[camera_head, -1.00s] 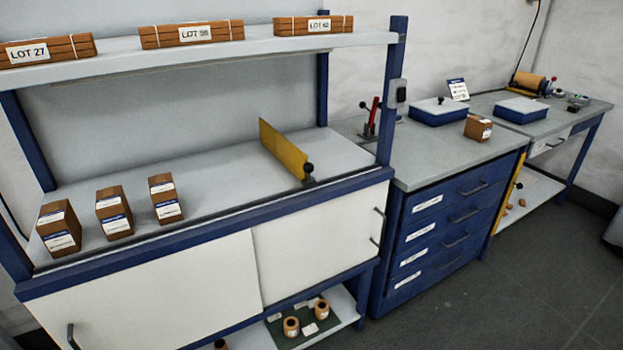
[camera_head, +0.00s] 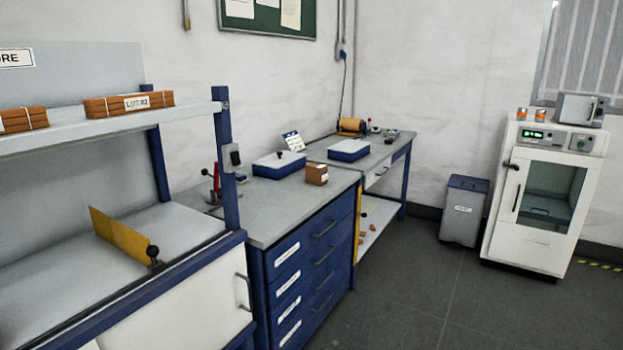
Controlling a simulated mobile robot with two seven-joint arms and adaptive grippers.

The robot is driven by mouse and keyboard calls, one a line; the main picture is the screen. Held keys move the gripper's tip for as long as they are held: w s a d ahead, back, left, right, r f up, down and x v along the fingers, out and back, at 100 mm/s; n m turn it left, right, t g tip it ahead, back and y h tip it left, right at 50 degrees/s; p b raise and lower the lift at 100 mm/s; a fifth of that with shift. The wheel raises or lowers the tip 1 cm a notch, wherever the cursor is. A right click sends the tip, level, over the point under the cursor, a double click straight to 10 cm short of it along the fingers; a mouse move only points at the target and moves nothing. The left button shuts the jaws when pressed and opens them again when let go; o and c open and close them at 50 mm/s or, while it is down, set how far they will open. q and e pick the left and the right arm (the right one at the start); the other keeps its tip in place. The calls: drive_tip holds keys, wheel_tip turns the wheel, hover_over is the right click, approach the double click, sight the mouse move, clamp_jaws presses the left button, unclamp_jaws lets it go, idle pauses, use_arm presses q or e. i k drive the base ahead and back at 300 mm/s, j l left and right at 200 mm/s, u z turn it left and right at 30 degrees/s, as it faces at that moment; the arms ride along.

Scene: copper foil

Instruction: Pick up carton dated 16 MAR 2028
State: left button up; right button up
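One brown carton (camera_head: 317,174) with a white label stands on the grey top of the blue drawer cabinet, near its right end. Its label is too small to read, so I cannot tell its date. Flat brown packs lie on the upper shelf at the left; one pack (camera_head: 129,104) is labelled LOT 82, and another (camera_head: 23,119) is cut by the left edge. Neither of my grippers is in view.
Blue boxes with pale lids (camera_head: 279,165) (camera_head: 348,150) stand on the benches. A yellow divider (camera_head: 119,236) stands on the left bench. A grey bin (camera_head: 464,211) and a white oven cabinet (camera_head: 540,195) stand at the right. The dark floor (camera_head: 420,290) between is clear.

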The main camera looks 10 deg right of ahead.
sight(317, 174)
drive_tip(key=i+l+z, duration=0.65)
drive_tip(key=i+z, duration=0.25)
drive_tip(key=i+l, duration=0.15)
drive_tip(key=i, duration=0.45)
drive_tip(key=i+l, duration=0.15)
drive_tip(key=i, duration=0.45)
drive_tip(key=i+l+z, duration=0.1)
drive_tip(key=i, duration=0.45)
